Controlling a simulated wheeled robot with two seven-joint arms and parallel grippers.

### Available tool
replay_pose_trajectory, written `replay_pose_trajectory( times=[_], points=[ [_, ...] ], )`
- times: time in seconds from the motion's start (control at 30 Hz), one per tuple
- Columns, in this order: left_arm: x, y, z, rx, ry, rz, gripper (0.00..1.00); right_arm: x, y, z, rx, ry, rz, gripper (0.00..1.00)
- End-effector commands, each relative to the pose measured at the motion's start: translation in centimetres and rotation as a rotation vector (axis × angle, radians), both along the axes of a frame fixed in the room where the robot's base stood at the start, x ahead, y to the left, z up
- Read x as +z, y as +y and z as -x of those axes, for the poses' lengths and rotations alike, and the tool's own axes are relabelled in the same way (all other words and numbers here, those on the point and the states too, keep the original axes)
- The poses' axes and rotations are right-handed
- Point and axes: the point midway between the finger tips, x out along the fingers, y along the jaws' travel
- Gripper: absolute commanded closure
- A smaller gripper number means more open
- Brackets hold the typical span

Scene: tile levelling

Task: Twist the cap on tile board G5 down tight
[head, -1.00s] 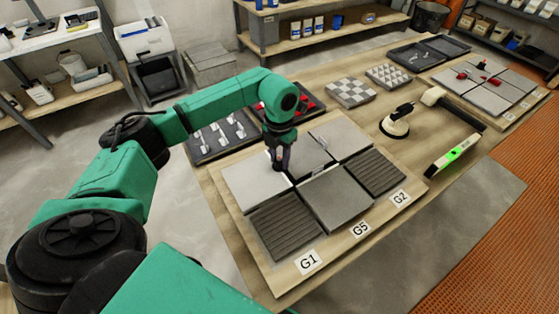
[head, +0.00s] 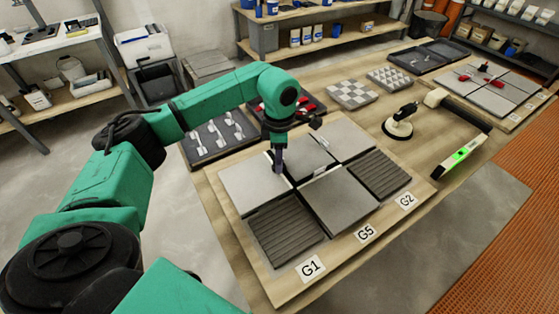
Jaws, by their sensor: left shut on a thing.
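The tile board (head: 262,268) lies on the wooden table with light grey tiles and dark ribbed tiles. Labels G1 (head: 311,268), G5 (head: 365,233) and G2 (head: 406,201) stand along its front edge. My left gripper (head: 278,168) points down at the seam by the back left light tile (head: 250,188). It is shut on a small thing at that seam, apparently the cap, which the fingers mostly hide. A small light clip (head: 323,143) stands at the seam further right. My right gripper is out of view.
Behind the board are a dark tray with white pieces (head: 205,152) and a tray with red pieces (head: 308,103). A suction lifter (head: 398,128) and a level with a green light (head: 462,153) lie to the right. A second tile board (head: 490,98) lies beyond.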

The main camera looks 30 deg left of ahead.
Motion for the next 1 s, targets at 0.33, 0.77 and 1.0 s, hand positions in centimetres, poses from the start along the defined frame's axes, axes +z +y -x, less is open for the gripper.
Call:
replay_pose_trajectory(
  times=[0.33,0.77,1.0],
  points=[
    [0.1,0.0,-0.2,-0.323,-0.009,0.001,1.0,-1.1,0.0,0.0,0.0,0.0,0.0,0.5],
    [0.2,0.1,-0.1,-0.719,-0.009,-0.001,1.0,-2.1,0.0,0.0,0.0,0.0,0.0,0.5],
    [0.3,0.1,-0.1,-0.881,-0.008,-0.001,1.0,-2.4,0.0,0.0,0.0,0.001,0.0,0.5]
  ],
)
